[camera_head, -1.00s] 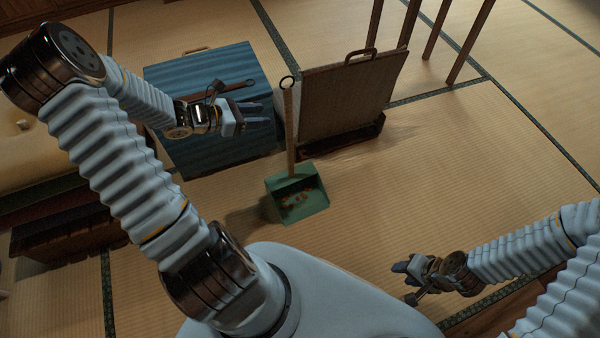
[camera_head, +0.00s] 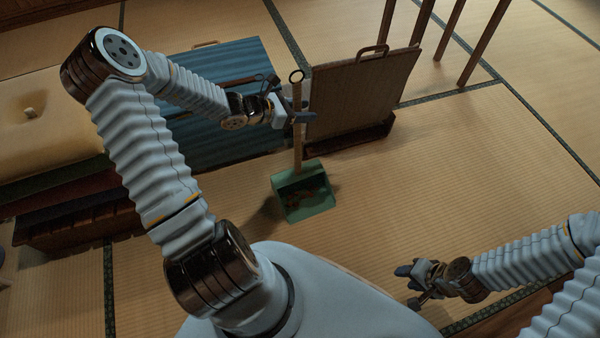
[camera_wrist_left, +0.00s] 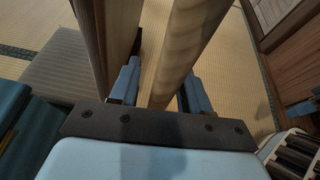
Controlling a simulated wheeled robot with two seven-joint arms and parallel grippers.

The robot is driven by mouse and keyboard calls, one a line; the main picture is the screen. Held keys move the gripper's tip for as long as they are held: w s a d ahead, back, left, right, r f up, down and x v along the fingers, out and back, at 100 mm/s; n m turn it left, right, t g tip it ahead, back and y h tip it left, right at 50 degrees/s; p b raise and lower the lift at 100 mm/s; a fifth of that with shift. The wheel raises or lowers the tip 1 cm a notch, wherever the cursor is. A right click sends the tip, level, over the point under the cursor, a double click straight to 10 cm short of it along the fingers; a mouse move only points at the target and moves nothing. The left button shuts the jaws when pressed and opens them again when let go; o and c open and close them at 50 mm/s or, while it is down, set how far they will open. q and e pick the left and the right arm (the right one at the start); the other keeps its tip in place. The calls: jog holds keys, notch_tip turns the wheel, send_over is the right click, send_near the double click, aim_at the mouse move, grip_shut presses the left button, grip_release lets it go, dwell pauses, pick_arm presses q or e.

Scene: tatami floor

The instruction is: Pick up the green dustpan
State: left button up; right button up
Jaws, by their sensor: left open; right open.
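The green dustpan (camera_head: 306,198) stands on the tatami with its long wooden handle (camera_head: 298,150) upright, ending in a dark ring at the top. Brown debris lies in its pan. My left gripper (camera_head: 303,116) is open at the upper handle. In the left wrist view the handle (camera_wrist_left: 178,60) runs between the two blue fingers of the left gripper (camera_wrist_left: 158,88), which are apart on either side of it. My right gripper (camera_head: 410,284) is open and empty, low over the floor at the right, away from the dustpan.
A brown woven panel (camera_head: 360,95) with a top handle stands close to the right of the dustpan handle. A blue ribbed box (camera_head: 220,150) is behind the left arm. A tan cushion (camera_head: 40,120) lies at far left.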

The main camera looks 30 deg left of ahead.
pick_arm(q)
grip_shut()
jog(key=shift+r, duration=0.2)
